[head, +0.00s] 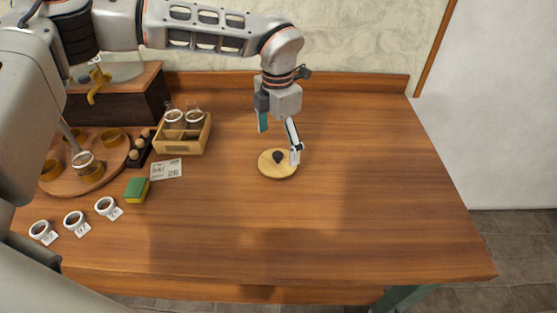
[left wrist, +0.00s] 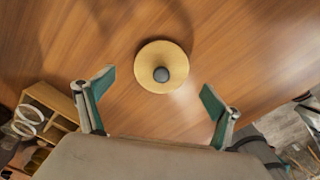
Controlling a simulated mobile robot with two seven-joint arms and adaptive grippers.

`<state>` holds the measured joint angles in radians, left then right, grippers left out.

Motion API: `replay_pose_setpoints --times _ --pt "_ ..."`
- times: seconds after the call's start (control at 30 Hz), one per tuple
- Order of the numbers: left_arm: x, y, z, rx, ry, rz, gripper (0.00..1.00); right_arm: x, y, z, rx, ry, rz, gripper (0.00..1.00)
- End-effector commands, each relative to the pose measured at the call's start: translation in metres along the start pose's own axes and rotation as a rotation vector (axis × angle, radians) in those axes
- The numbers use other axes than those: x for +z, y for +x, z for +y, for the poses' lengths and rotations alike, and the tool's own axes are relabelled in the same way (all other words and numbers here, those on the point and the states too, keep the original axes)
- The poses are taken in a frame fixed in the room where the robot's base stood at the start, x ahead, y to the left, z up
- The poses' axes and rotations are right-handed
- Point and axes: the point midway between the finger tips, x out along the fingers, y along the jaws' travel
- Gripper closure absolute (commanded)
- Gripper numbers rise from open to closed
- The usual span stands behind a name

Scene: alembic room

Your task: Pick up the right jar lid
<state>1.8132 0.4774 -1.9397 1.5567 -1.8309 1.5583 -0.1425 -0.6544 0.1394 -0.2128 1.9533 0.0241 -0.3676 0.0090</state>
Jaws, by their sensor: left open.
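A round, pale wooden jar lid (head: 265,166) with a dark knob lies flat on the brown wooden table, a little right of the picture's middle. It also shows in the left wrist view (left wrist: 150,54), straight ahead of the fingers. My left gripper (head: 280,139) is open and empty above the lid. In the head view one finger overlaps the lid's right edge; the other is up and to the left. In the left wrist view the two fingertips (left wrist: 158,81) stand wide apart, with the lid between and beyond them. My right gripper is not in view.
The table's right side and front middle are clear.

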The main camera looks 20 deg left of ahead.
Motion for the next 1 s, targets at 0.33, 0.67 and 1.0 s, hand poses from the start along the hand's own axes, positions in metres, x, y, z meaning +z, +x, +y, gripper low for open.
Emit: replay_pose_setpoints --times 0.33,0.67,1.0 --pt "0.001 0.043 -0.004 0.0 0.001 0.002 0.08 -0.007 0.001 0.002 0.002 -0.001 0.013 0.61" --pt "0.002 0.05 -0.004 0.001 0.001 -0.002 0.16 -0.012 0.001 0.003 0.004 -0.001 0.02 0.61" --pt "0.001 0.05 -0.004 0.001 0.001 -0.001 0.48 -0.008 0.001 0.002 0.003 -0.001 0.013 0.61"
